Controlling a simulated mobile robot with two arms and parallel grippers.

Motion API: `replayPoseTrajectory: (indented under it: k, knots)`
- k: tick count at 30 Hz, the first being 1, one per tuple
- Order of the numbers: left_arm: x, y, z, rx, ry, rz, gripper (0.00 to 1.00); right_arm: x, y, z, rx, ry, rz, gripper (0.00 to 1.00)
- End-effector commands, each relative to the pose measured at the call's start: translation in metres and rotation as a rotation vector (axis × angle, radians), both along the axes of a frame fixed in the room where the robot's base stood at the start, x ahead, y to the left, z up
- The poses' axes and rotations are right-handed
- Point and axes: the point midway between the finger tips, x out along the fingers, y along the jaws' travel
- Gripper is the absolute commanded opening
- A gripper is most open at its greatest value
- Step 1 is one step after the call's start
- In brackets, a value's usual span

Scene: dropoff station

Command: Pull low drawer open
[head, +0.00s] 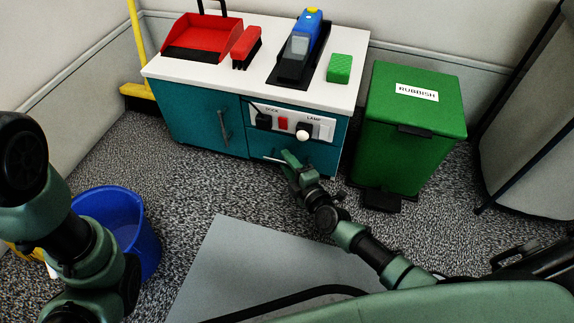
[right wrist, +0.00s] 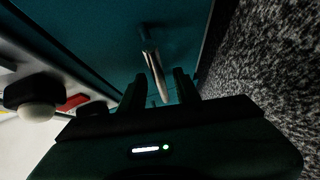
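The low drawer (head: 321,157) is the teal front under the control panel of the white-topped cabinet, and it looks shut. Its bar handle (head: 270,159) shows just left of my right gripper (head: 285,162), which is at the drawer front. In the right wrist view, the two dark fingers of my right gripper (right wrist: 159,78) are apart. The pale handle (right wrist: 154,66) reaches into the gap between them, and I see no clear grip on it. The drawer front (right wrist: 105,35) fills the upper part of that view. My left arm shows at the left, its gripper out of view.
A green rubbish bin (head: 415,125) stands right of the cabinet. A blue bucket (head: 118,225) is on the floor at the left. The panel's lamp knob (head: 303,131) sticks out above the drawer. Speckled carpet (head: 205,185) in front of the cabinet is clear.

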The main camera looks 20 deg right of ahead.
Motion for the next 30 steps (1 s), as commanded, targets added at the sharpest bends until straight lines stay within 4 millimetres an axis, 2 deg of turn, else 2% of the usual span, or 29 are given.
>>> replayPoseTrajectory:
  k: [8, 9, 12, 13, 30]
  knots:
    - [0.0, -0.0001, -0.0013, 0.0, 0.0, 0.0, 0.36, 0.0034, 0.0005, 0.0003, 0.0, 0.0, 0.0, 0.32]
    - [0.0, -0.0001, -0.0013, 0.0, 0.0, 0.0, 0.36, 0.0034, 0.0004, 0.0003, 0.0, 0.0, 0.0, 0.29]
    - [0.0001, -0.0001, -0.0014, 0.0, 0.0, 0.0, 0.36, 0.0032, 0.0005, 0.0002, 0.0, 0.0, 0.0, 0.01]
    - [0.0001, -0.0001, -0.0014, 0.0, 0.0, 0.0, 0.36, 0.0032, 0.0005, 0.0002, 0.0, 0.0, 0.0, 0.0]
    - [0.0008, 0.0001, -0.0013, 0.0, 0.002, 0.0, 0.36, 0.0043, 0.0, 0.0025, -0.001, -0.005, -0.001, 0.0]
